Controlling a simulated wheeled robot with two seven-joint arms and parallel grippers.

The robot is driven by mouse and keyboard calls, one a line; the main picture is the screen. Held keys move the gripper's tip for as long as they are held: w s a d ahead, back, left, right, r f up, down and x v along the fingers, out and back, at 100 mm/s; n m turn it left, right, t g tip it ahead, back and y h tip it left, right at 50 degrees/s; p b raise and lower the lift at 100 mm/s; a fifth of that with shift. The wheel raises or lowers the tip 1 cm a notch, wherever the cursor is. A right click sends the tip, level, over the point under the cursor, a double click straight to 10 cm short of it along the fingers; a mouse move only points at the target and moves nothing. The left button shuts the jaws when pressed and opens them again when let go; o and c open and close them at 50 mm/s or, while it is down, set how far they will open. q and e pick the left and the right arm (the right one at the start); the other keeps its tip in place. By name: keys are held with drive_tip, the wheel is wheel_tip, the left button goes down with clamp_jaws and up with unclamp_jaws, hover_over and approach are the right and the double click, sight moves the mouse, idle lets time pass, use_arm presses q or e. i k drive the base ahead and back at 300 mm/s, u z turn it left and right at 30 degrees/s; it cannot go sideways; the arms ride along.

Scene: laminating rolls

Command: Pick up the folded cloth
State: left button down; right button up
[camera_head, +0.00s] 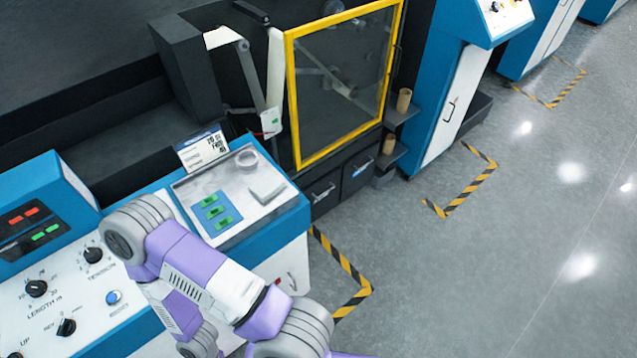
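The folded cloth appears to be the small pale grey folded pad (267,191). It lies on the right part of a grey tray (240,232) on top of a blue and white cabinet. It lies flat and nothing covers it. My purple and white arm links (205,270) cross the lower left of the view, in front of the cabinet and below the tray. Neither of my grippers shows in this view.
Several green pieces (215,212) and a round ring-like item (246,159) share the tray. A printed card (203,148) stands behind it. A knobbed control panel (75,290) is at left. A yellow-framed machine door (292,100) stands behind. The floor at right is clear.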

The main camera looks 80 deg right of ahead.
sight(265, 187)
drive_tip(key=z, duration=2.4)
